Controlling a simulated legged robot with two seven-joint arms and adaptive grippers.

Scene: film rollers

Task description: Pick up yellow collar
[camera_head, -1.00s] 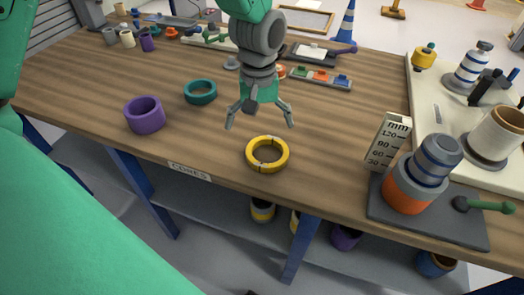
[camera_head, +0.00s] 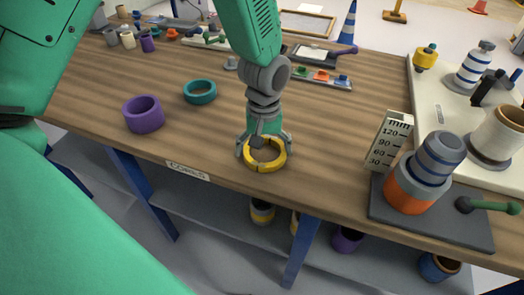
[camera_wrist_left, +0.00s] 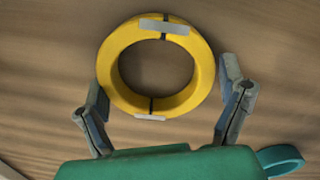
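The yellow collar (camera_head: 264,166) lies flat on the wooden table near its front edge. It is a ring with dark seams and small grey plates, and it shows whole in the left wrist view (camera_wrist_left: 112,62). My left gripper (camera_head: 265,150) is over the collar from above, with its fingers spread to either side. In the left wrist view the open fingers (camera_wrist_left: 163,100) flank the near part of the collar, with visible gaps on both sides. My right gripper is not in view.
A purple ring (camera_head: 143,113) and a teal ring (camera_head: 200,92) stand to the left on the table (camera_head: 330,130). A grey base (camera_head: 440,222) with an orange-and-blue cylinder and a mm scale (camera_head: 389,141) stands to the right. The table around the collar is clear.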

